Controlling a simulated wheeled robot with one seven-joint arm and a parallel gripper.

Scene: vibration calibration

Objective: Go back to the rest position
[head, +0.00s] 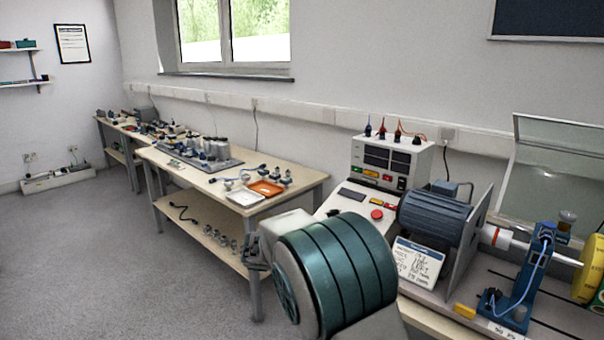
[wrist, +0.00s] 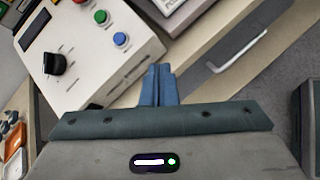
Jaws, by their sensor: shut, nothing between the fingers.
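My gripper (wrist: 158,82) shows in the wrist view with its two blue fingers together and nothing between them. The fingertips lie in front of a light wooden bench edge, beside a pale control box (wrist: 98,72) with a black knob and green, blue and red buttons. I cannot tell from this view whether they touch anything. In the head view my teal and grey arm fills the lower middle; the fingers cannot be made out there.
A control console (head: 390,163) with a red button, a motor (head: 433,217) and a blue stand (head: 527,277) occupy the right bench. A left bench (head: 180,170) holds a white tray (head: 247,198), an orange tray (head: 266,188) and small parts. Grey floor (head: 95,255) is clear at left.

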